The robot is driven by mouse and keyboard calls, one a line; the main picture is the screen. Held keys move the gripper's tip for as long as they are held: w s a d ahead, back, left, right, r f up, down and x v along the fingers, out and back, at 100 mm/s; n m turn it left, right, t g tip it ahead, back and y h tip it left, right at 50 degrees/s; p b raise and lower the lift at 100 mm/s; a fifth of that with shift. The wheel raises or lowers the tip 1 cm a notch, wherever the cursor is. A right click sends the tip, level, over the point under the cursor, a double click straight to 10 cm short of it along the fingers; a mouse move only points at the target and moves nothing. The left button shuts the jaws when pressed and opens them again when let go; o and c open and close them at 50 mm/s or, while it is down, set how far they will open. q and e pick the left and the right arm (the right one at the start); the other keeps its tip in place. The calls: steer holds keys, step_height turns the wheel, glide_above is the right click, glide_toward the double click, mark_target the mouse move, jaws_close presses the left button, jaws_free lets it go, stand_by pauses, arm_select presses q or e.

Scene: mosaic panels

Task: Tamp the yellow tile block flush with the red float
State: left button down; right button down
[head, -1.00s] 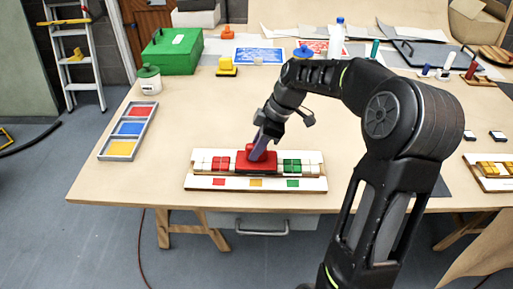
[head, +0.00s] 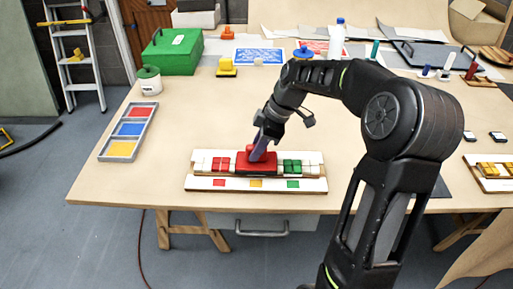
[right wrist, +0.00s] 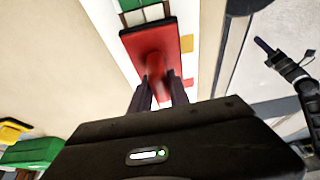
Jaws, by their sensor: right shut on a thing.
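The red float (head: 257,164) lies over the middle of the white mosaic panel (head: 197,183). My right gripper (head: 262,146) is shut on its upright handle; the right wrist view shows both fingers (right wrist: 160,92) at the handle, above the float's red plate (right wrist: 148,42). Red tiles (head: 220,164) show left of the float and green tiles (head: 292,166) right of it. The yellow tile block is not visible; the float covers the middle of the row. My left gripper (right wrist: 285,62) appears at the right of the right wrist view, its jaws unclear.
A tray of red, blue and yellow (head: 130,130) lies at the left, with a lidded jar (head: 149,80) and green box (head: 172,52) behind. Another panel (head: 490,182) lies at the right edge.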

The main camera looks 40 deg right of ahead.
steer(key=shift+r+p, duration=1.9)
steer(key=shift+r, duration=1.55)
